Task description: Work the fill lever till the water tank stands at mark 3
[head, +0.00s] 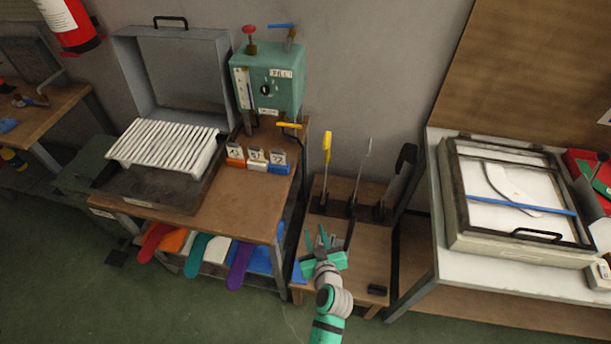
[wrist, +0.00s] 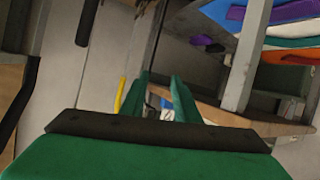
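The green water tank (head: 268,95) stands at the back right of the left wooden table in the head view. A pale level gauge (head: 244,88) runs down its left front; its marks and level are too small to read. A blue lever (head: 282,26) sits on top, above a label reading FILL (head: 281,73). A red knob (head: 250,29) is at top left, and a yellow lever (head: 289,126) is low at the right. My gripper (head: 322,238) is well below and right of the tank, touching nothing. Its fingers (wrist: 161,95) are apart and empty in the wrist view.
A metal machine with white slats (head: 165,147) fills the table's left side. Small numbered blocks (head: 257,160) stand before the tank. Flat coloured boards (head: 239,266) stick out below. A framed press (head: 520,235) is at right.

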